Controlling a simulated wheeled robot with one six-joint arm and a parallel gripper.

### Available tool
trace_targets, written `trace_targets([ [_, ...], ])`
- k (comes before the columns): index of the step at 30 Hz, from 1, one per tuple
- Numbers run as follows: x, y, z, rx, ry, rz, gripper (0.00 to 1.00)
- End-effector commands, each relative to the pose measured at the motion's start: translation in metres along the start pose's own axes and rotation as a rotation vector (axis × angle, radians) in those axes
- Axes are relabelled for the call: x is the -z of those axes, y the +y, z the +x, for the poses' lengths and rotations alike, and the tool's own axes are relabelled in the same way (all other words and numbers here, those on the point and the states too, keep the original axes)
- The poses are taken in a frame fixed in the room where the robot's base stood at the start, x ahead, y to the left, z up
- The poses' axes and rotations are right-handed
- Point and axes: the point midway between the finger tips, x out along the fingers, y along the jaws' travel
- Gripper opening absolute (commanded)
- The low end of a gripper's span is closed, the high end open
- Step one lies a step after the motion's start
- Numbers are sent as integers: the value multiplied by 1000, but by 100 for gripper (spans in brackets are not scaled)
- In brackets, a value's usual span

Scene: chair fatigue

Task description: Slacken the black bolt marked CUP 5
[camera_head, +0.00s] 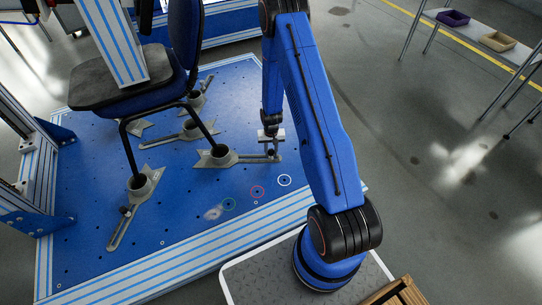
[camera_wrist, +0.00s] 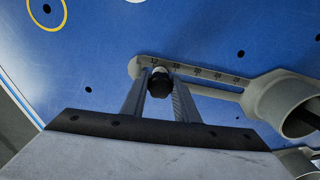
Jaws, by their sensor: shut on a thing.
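My gripper (camera_wrist: 160,95) is shut on a black bolt (camera_wrist: 160,83), which sits between the two fingers in the wrist view. The bolt stands at the end of a grey slotted arm (camera_wrist: 213,76) with scale marks. The arm leads right to a round grey cup (camera_wrist: 270,100). In the head view my gripper (camera_head: 272,149) is low over the outer end of that slotted arm (camera_head: 250,158), with its cup (camera_head: 217,155) around a chair leg. The bolt is mostly hidden there. No CUP 5 marking is readable in either view.
A chair (camera_head: 115,85) stands with its legs in several cups on the blue perforated plate (camera_head: 185,220). Another cup (camera_head: 140,185) with its slotted arm is at the front left.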

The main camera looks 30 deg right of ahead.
Motion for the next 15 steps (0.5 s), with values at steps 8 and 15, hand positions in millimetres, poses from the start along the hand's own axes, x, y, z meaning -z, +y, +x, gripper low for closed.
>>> trace_targets([
  [8,0,0,0,0,0,-41,4],
  [15,0,0,0,0,0,-112,4],
])
